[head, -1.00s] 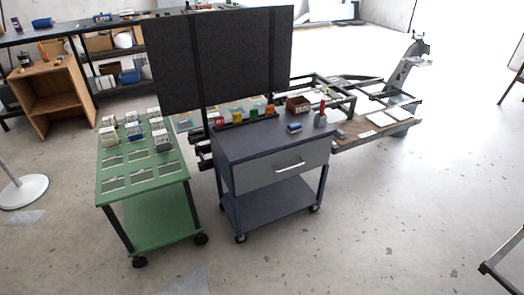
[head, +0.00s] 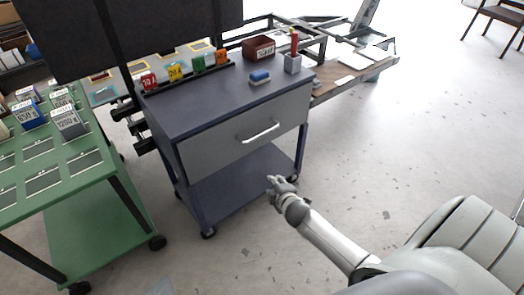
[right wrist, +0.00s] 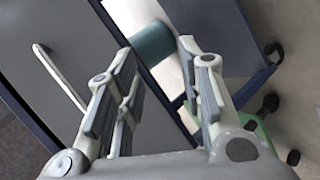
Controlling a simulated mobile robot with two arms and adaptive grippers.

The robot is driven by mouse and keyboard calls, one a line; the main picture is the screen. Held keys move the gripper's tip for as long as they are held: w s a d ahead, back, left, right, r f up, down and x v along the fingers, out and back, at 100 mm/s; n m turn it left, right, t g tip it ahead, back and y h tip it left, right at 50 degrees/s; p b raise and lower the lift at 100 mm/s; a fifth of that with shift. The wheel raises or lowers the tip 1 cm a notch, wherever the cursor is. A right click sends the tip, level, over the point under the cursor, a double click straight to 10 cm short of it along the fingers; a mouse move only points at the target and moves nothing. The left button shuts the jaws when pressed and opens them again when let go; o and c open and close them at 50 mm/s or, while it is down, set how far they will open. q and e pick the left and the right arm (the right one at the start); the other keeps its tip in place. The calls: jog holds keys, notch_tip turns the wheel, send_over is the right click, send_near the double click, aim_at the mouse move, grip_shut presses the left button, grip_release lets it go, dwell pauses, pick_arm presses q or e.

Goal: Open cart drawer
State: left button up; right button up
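The dark blue-grey cart (head: 190,112) stands in the middle of the head view. Its grey drawer front (head: 205,150) looks flush with the body, so the drawer is closed. A pale bar handle (head: 260,132) runs across the drawer front. My right gripper (head: 276,182) is in front of the cart, below and apart from the handle. In the right wrist view the gripper (right wrist: 158,48) has its two fingers spread, with nothing gripped. The handle (right wrist: 60,75) shows there left of the fingers, on the drawer front (right wrist: 100,25). My left gripper is not in view.
On the cart top are coloured blocks (head: 176,72), a blue item (head: 260,77), a brown box (head: 258,48) and a grey holder (head: 292,64). A green cart (head: 85,160) with weights stands at left. The floor (head: 400,140) right of the cart is clear.

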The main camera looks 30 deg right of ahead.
jog(key=w+d+r+n+t+h+b, duration=0.1)
jog(key=w+d+r+n+t+b, duration=0.1)
jog(key=w+r+b, duration=0.25)
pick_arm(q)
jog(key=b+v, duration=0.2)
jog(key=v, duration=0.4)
pick_arm(e)
jog(key=n+t, duration=0.1)
jog(key=t, duration=0.1)
send_near(263, 133)
jog(key=b+x, duration=0.1)
jog(key=x, duration=0.2)
jog(key=b+x, duration=0.1)
jog(key=x, duration=0.2)
jog(key=b+x, duration=0.1)
jog(key=x, duration=0.3)
jog(key=shift+f, duration=0.3)
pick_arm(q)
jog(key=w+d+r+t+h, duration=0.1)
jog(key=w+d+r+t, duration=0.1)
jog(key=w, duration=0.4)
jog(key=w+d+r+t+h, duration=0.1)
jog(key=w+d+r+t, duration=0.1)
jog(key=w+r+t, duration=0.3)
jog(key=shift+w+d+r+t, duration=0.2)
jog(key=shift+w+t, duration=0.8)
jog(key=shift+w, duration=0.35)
pick_arm(e)
jog(key=shift+w, duration=0.25)
